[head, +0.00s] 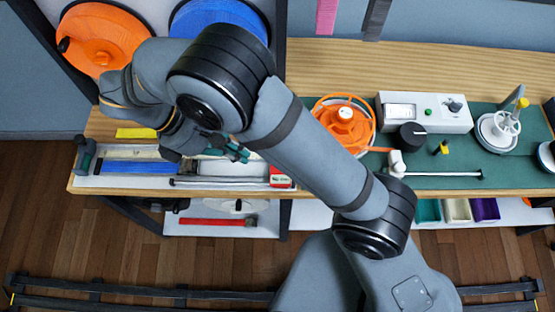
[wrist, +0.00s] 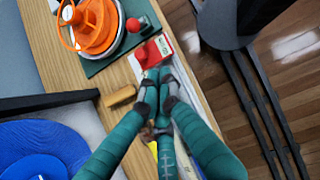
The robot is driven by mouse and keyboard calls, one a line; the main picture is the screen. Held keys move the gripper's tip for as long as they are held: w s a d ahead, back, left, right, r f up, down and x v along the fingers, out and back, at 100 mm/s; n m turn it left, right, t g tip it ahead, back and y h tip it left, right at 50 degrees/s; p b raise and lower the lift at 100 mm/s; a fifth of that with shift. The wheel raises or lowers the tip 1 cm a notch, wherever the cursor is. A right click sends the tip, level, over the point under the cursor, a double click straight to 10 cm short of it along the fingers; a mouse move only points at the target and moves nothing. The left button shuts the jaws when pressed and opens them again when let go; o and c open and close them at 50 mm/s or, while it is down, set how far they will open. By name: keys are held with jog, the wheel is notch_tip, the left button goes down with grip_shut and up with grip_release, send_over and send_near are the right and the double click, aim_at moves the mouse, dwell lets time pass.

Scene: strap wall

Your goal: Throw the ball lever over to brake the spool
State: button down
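The orange spool (head: 344,122) sits on a round base on the green mat of the bench; it also shows at the upper left of the wrist view (wrist: 95,25). In the wrist view a lever with a red ball (wrist: 134,25) stands beside the spool, on the mat's near edge. In the head view my arm hides that spot. My gripper (head: 236,152) has green fingers and is over the left part of the bench, left of the spool. In the wrist view its fingertips (wrist: 157,92) are together with nothing seen between them. They are apart from the ball lever.
A red and white box (head: 281,177) lies on the bench near the fingertips. A wooden cylinder (wrist: 120,96) is beside them. A white control box (head: 424,112) stands right of the spool. Large orange (head: 104,40) and blue (head: 219,22) reels are at the back left.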

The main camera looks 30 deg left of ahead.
jog(key=shift+w+d+f, duration=0.1)
jog(key=p+x, duration=0.1)
jog(key=x, duration=0.9)
jog(key=shift+w+d+r+p, duration=0.4)
jog(key=shift+w+d+p, duration=0.1)
jog(key=shift+d, duration=0.1)
jog(key=shift+w+d+r+p, duration=0.4)
jog(key=shift+d+p, duration=0.1)
jog(key=shift+d, duration=0.15)
jog(key=shift+w+d+f, duration=0.1)
jog(key=shift+w+d, duration=0.05)
jog(key=shift+d, duration=0.05)
jog(key=shift+w+d+r+g+y, duration=0.15)
jog(key=shift+d+r+g+y, duration=0.15)
jog(key=shift+r+y, duration=0.15)
